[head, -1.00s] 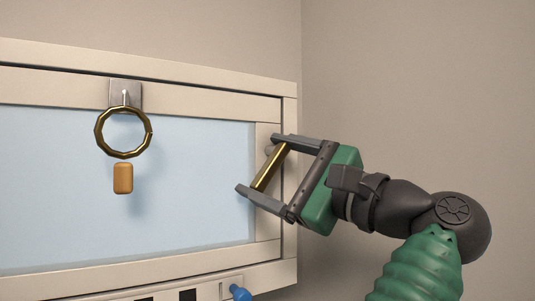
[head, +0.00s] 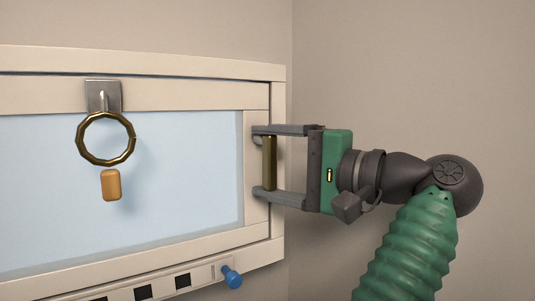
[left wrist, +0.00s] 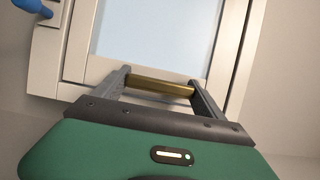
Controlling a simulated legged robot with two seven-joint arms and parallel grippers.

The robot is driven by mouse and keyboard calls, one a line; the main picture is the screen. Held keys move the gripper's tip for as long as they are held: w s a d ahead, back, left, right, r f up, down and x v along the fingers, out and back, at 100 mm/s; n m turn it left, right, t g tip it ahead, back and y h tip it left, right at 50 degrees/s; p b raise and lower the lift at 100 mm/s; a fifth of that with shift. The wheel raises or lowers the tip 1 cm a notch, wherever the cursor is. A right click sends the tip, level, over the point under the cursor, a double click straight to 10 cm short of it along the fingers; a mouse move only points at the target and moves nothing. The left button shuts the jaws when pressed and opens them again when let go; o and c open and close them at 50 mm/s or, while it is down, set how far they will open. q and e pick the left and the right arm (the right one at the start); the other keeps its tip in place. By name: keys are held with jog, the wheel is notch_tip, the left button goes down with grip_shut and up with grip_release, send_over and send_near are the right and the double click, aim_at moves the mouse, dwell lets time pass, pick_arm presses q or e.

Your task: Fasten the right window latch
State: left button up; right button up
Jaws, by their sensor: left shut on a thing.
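The right window latch is a brass bar (head: 269,163) at the right side of the cream window frame (head: 257,215). It stands about upright in the head view. My left gripper (head: 270,162) is shut on the bar, with one finger at its upper end and one at its lower end. In the left wrist view the brass bar (left wrist: 160,88) spans between the two fingers of the gripper (left wrist: 160,87), in front of the frame and pane. The fingers partly hide the latch's mount. My right gripper is not in view.
A brass ring (head: 106,138) hangs from a metal hook plate (head: 103,90) on the top frame, with an orange tag (head: 111,185) below it. A blue knob (head: 232,278) sticks out on the strip below the window. The wall to the right is bare.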

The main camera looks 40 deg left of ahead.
pick_arm(q)
jog(key=shift+f, duration=0.2)
jog(key=o, duration=2)
jog(key=shift+d, duration=0.1)
jog(key=shift+d+r, duration=0.15)
